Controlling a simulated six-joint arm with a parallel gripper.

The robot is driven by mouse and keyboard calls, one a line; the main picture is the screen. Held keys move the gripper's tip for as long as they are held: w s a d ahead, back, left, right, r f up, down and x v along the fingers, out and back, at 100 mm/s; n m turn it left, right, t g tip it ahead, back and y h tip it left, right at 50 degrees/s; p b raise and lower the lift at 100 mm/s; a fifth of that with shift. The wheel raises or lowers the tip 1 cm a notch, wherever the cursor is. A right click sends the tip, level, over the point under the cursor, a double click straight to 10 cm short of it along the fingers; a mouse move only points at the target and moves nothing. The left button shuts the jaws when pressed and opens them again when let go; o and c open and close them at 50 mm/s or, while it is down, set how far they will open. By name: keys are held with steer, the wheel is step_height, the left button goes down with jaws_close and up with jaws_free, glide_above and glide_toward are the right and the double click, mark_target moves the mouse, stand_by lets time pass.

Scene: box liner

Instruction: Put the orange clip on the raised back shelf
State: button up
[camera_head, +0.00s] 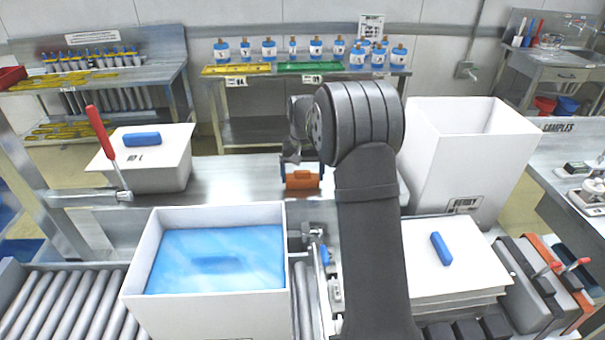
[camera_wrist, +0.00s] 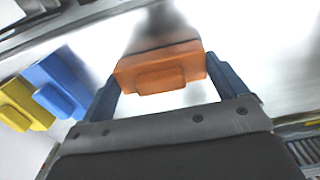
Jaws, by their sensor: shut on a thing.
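The orange clip (camera_head: 302,180) is between the two blue fingers of my gripper (camera_head: 302,185), in the middle of the head view. In the wrist view the orange clip (camera_wrist: 158,70) fills the gap between the fingers, with both fingers against its ends, so my gripper (camera_wrist: 160,80) is shut on it. The clip shows in front of the steel raised back shelf (camera_head: 240,180). I cannot tell whether it touches the shelf or hangs just above it. My arm hides part of the shelf to the right.
A blue clip (camera_wrist: 58,82) and a yellow clip (camera_wrist: 22,104) lie left of the gripper in the wrist view. A white box with blue liner (camera_head: 145,270) stands front left. A tall white bin (camera_head: 465,160) stands right of my arm, a lidded box (camera_head: 150,165) at left.

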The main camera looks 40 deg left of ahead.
mark_target(302, 171)
steer(key=shift+f, duration=0.15)
steer(key=o, duration=0.7)
step_height(302, 171, up, 12)
steer(key=shift+r, duration=0.2)
steer(key=shift+f, duration=4.45)
